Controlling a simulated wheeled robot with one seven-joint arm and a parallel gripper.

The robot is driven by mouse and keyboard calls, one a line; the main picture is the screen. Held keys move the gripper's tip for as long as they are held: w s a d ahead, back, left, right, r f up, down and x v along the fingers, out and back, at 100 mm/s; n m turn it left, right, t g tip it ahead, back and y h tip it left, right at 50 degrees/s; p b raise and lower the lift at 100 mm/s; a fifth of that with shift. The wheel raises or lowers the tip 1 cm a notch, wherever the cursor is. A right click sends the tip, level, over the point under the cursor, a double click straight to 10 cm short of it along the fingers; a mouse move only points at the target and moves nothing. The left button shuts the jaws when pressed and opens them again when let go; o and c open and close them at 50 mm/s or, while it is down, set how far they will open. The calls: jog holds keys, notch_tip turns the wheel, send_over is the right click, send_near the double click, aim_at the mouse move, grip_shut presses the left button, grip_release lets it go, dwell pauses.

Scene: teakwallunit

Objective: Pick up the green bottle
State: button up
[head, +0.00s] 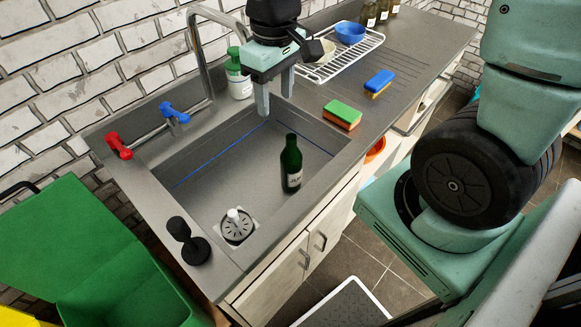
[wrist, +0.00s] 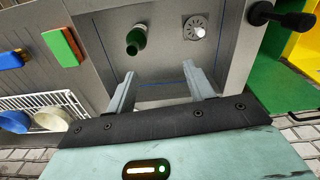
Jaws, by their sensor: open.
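The dark green bottle (head: 291,165) with a pale label stands upright in the sink basin, towards its front right side. In the wrist view the bottle (wrist: 136,40) is seen from above, beyond the fingertips and a little left of centre. My gripper (head: 274,98) hangs over the back part of the sink, with its fingers pointing down. In the wrist view my gripper (wrist: 164,80) is open with nothing between its fingers. The fingers are apart from the bottle.
The sink (head: 215,165) has a drain strainer (head: 237,226) at its front left. A tap (head: 200,60) and a soap bottle (head: 238,75) stand behind the basin.

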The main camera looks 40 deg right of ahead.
jog(key=m, duration=0.1)
send_over(291, 138)
jog(key=s, duration=0.1)
jog(key=f, duration=0.1)
jog(key=shift+a+f+p, duration=0.15)
jog(key=shift+f+p, duration=0.55)
jog(key=shift+f, duration=3.65)
jog(key=shift+a+f+p, duration=0.15)
jog(key=shift+f+p, duration=0.55)
jog(key=shift+f, duration=3.6)
grip_shut()
